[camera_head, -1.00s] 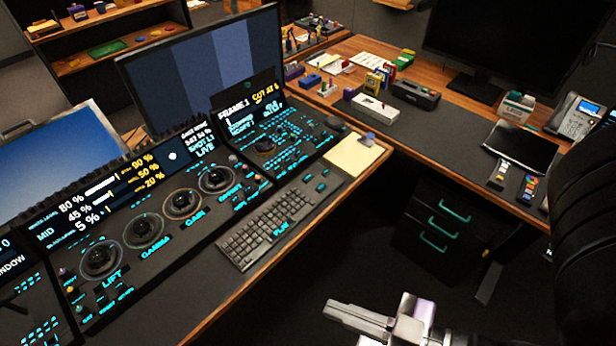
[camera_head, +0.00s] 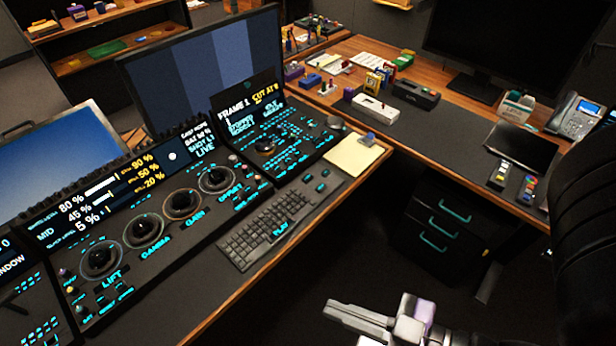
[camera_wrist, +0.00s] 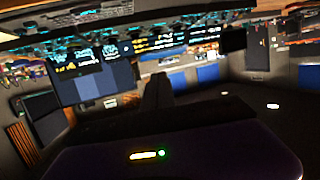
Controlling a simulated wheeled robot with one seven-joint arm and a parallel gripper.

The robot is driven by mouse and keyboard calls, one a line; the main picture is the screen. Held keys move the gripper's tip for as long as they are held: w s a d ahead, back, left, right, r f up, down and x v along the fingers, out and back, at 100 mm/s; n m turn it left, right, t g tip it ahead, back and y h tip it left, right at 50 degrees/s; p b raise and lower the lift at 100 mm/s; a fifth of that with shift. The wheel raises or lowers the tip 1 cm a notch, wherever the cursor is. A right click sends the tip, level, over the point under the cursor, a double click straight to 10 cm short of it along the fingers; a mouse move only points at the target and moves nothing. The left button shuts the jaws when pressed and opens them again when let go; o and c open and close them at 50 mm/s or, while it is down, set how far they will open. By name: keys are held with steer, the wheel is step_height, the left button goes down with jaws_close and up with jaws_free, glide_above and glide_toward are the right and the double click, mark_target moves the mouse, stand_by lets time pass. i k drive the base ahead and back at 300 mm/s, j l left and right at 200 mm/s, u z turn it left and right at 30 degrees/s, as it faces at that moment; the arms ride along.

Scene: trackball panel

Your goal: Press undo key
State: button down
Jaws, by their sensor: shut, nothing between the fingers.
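The trackball panel (camera_head: 125,275) lies on the desk at the left in the head view, with several trackballs in rings and glowing cyan key labels. A second panel section (camera_head: 277,140) with a small screen and many cyan-lit keys sits further right. The undo key's label is too small to make out. My gripper (camera_head: 345,313) is at the lower middle of the head view, off the desk's front edge and apart from the panel. It is shut and empty. In the wrist view, the panels (camera_wrist: 110,45) appear upside down and blurred along the top.
A keyboard (camera_head: 268,228) and a notepad (camera_head: 352,155) lie along the desk's front edge. Monitors (camera_head: 205,70) stand behind the panels. A drawer unit (camera_head: 435,230) stands under the side desk at right. Open floor lies between my gripper and the desk.

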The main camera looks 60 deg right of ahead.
mark_target(307, 178)
steer(key=z, duration=0.4)
steer(key=i+j+z, duration=0.1)
steer(key=z, duration=0.25)
steer(key=j+z, duration=0.2)
steer(key=z, duration=0.2)
steer(key=i, duration=0.05)
